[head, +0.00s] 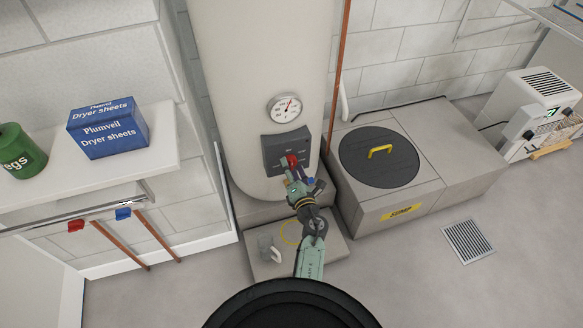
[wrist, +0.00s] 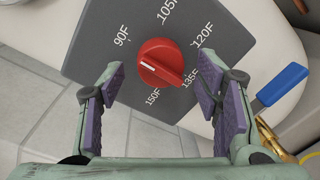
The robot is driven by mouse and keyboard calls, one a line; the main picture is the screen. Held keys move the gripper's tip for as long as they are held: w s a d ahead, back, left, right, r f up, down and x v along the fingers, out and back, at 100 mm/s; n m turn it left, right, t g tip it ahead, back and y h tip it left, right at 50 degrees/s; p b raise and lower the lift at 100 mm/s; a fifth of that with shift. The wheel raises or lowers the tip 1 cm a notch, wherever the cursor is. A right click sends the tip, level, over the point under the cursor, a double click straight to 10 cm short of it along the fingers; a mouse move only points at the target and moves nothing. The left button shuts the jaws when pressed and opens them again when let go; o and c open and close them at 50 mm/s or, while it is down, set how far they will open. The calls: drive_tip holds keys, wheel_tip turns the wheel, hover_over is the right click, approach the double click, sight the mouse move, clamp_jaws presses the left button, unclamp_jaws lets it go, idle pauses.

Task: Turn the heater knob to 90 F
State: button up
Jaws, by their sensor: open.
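The red heater knob (wrist: 160,62) sits on a dark grey dial panel (wrist: 95,40) printed 90F, 105F, 120F, 135F and 150F. Its raised bar slants toward lower right, near 135F. A white mark shows at the bar's left end; which end is the pointer is unclear. In the head view the knob (head: 292,160) is on the panel (head: 274,150) low on the cream heater tank (head: 255,60). My gripper (wrist: 160,82) is open, with one purple-padded finger on each side of the knob and visible gaps. In the head view my gripper (head: 296,176) partly covers the panel.
A round gauge (head: 284,108) is above the panel. A blue-handled valve (wrist: 282,85) lies right of my right finger. A dark sump lid (head: 379,157) is to the right. A shelf (head: 110,178) with a dryer sheets box (head: 107,129) is left.

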drive_tip(key=v, duration=0.7)
idle(0.4)
